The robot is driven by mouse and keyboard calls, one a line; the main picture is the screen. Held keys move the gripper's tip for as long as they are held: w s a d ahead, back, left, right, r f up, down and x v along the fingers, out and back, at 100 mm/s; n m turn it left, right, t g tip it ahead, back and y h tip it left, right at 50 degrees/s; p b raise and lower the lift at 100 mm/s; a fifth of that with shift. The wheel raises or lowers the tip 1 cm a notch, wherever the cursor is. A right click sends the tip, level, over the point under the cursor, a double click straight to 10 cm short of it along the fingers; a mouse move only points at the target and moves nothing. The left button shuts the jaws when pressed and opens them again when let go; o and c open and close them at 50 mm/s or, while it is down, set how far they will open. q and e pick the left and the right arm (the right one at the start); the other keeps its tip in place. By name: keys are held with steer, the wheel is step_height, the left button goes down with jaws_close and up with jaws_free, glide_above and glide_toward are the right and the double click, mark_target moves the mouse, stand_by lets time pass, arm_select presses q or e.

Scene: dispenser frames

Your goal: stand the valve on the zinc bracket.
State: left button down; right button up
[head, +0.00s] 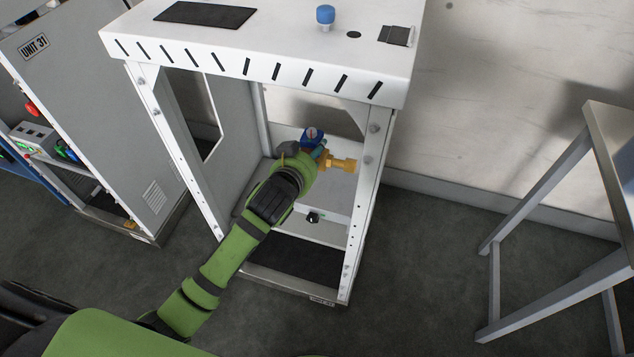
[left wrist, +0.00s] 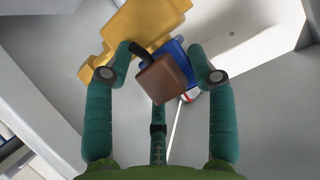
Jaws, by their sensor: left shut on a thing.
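The valve has a brass body (head: 343,164) and a blue part with a round dial (head: 311,135). My left gripper (head: 318,153) is shut on the valve and holds it inside the white dispenser frame, near the right front post. In the left wrist view the teal fingers of the left gripper (left wrist: 167,62) stand on both sides of the valve. The yellow brass body (left wrist: 145,30), a blue part and a brown block show there. I cannot pick out the zinc bracket with certainty; the gripper and arm cover part of the frame's inside. My right gripper is not in view.
The white dispenser frame (head: 250,62) has a solid top and posts close around my left arm. Inside it is a lower ledge with a black knob (head: 313,217). A grey cabinet marked UNIT 31 (head: 95,110) stands left. A metal stand (head: 545,185) is at right.

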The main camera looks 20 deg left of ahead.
arm_select(q)
step_height(320, 180, down, 8)
steer(key=shift+a+r, duration=0.1)
steer(key=shift+a, duration=0.05)
steer(key=shift+c, duration=1.9)
jaws_free()
steer(key=shift+s, duration=0.1)
steer(key=v, duration=1.2)
